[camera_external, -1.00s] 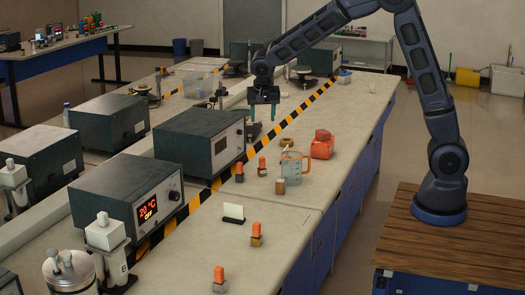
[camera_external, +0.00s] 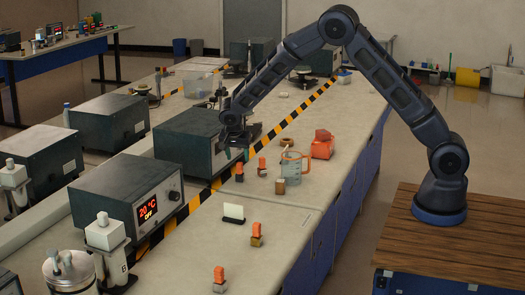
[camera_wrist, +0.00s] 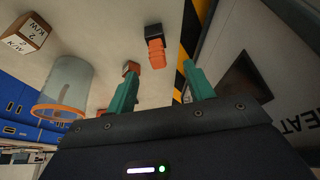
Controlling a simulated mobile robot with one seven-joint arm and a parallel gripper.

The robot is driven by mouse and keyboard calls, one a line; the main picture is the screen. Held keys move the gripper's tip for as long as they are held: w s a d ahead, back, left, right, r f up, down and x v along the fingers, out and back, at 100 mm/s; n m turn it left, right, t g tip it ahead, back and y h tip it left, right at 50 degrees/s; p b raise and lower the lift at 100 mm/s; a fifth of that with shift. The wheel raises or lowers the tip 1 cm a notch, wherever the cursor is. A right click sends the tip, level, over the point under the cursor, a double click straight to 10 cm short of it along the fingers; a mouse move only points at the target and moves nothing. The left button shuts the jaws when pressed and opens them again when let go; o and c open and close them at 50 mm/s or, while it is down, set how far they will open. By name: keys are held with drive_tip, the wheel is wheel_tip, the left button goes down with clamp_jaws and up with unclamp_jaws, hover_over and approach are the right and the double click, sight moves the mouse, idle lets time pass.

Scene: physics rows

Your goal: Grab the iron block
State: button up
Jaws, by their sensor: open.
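Several small blocks with orange tops stand on the bench. One has a dark base and stands by the striped tape (camera_external: 239,177); it looks like the dark block in the wrist view (camera_wrist: 153,31), lying ahead of the fingers. I cannot read a label that confirms it as iron. A reddish-brown block with an orange top (camera_external: 262,171) stands just right of it. My gripper (camera_external: 239,152) is open, low over the bench just behind the dark block and beside a dark instrument box. In the wrist view its two green fingers (camera_wrist: 160,75) are apart with nothing held.
A clear beaker with an orange rim (camera_external: 292,167) and a plain brown block (camera_external: 280,187) stand to the right, near a red-orange object (camera_external: 322,145). The instrument box (camera_external: 190,143) is close on the gripper's left.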

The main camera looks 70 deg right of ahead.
sight(240, 171)
drive_tip(key=x, duration=0.8)
drive_tip(key=shift+s+a+f, duration=0.1)
drive_tip(key=shift+a+f, duration=0.15)
drive_tip(key=shift+a, duration=0.1)
drive_tip(key=shift+c, duration=0.4)
clamp_jaws()
